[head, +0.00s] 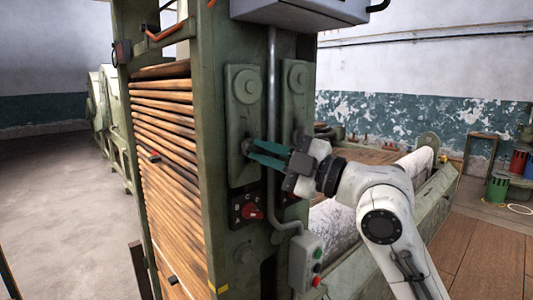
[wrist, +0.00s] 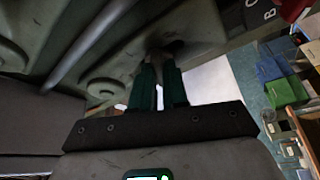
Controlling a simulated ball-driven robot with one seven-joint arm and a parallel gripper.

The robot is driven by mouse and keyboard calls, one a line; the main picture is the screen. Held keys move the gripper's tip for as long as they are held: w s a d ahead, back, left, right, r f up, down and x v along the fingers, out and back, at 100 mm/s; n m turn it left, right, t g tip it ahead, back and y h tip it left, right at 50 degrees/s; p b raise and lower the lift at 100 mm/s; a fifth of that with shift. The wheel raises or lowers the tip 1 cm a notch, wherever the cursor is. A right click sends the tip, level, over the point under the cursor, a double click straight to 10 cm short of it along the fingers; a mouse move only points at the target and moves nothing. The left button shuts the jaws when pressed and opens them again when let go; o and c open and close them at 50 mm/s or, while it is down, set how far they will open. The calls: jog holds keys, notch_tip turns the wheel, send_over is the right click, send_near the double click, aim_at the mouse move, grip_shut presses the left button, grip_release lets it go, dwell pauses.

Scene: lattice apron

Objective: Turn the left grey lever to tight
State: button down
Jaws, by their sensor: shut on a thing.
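The left grey lever (head: 246,146) sits low on the left green plate (head: 243,110), below a round boss, on the front of the green machine post. My gripper (head: 255,150) reaches in from the right, its teal fingers shut on the lever's end. In the wrist view my gripper (wrist: 158,75) points up at a dark fitting on the green plate (wrist: 125,70). The fingers hide most of the lever, and I cannot read its angle or any tight mark.
A second green plate (head: 296,90) stands just right, beyond a vertical grey pipe (head: 271,85). A red knob (head: 251,211) is below the lever. A button box (head: 306,262) hangs lower right. Stacked wooden slats (head: 170,150) fill the left side. Open floor (head: 60,200) lies left.

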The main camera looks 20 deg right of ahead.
jog(key=shift+f, duration=0.1)
jog(key=m+t, duration=0.1)
jog(key=m, duration=0.1)
jog(key=m+t+b, duration=0.1)
jog(key=m, duration=0.1)
jog(key=m+h, duration=0.1)
jog(key=m, duration=0.1)
jog(key=shift+a+f+m+t, duration=0.1)
jog(key=shift+a+m+t, duration=0.2)
jog(key=shift+m+t, duration=0.1)
jog(key=m+t+h+p, duration=0.1)
jog(key=m, duration=0.2)
jog(key=m+t+h+p, duration=0.1)
jog(key=m, duration=0.2)
jog(key=shift+a+h, duration=0.15)
jog(key=shift+h, duration=0.15)
jog(key=shift+s+m+t+h+p, duration=0.15)
jog(key=shift+m+h+p, duration=0.35)
jog(key=shift+m, duration=0.4)
jog(key=shift+w+m+t+h+p, duration=0.15)
jog(key=shift+m+h+p, duration=0.15)
jog(key=shift+m+p, duration=0.5)
jog(key=shift+s+f+m, duration=0.1)
jog(key=shift+m, duration=0.3)
jog(key=c, duration=1.1)
grip_release()
jog(key=shift+c, duration=0.2)
